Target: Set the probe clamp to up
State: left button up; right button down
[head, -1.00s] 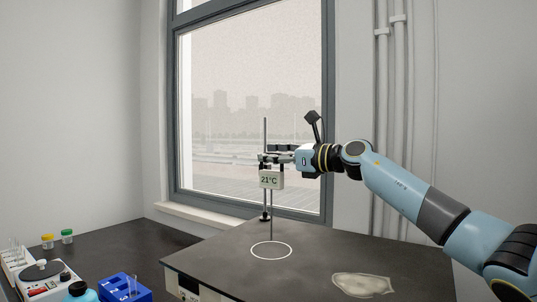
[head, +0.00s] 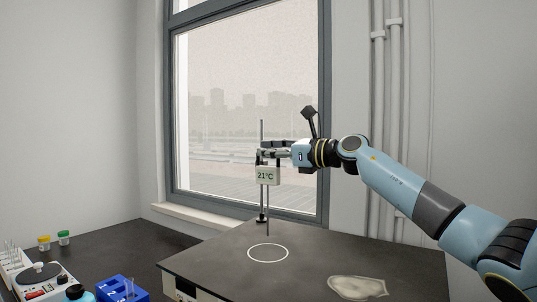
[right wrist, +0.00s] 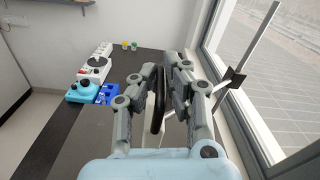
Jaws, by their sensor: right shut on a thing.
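The probe clamp (head: 259,157) sits high on a thin upright rod (head: 262,130) at the back of the dark bench. A white display reading 21°C (head: 267,176) hangs under it, and the thin probe (head: 268,215) points down above a white ring. My right gripper (head: 270,153) is at clamp height, shut on the clamp, with its fingers partly covering it. In the right wrist view, a black part of the clamp (right wrist: 158,97) is between the fingers (right wrist: 164,75). The rod (right wrist: 250,45) stands to their right there. My left gripper is not in view.
A white ring (head: 268,253) and a pale cloth-like patch (head: 358,288) are on the raised dark top. A blue rack (head: 123,288), a white stirrer (head: 40,275) and small capped jars (head: 63,238) stand at left. A window is behind the rod.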

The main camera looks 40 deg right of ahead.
notch_tip(320, 180, up, 12)
jog(key=p, duration=0.6)
jog(key=c, duration=1.4)
grip_release()
jog(key=shift+c, duration=0.2)
jog(key=shift+o, duration=0.2)
jog(key=shift+d+f, duration=0.1)
jog(key=v, duration=0.7)
jog(key=shift+s, duration=0.2)
jog(key=shift+f, duration=0.1)
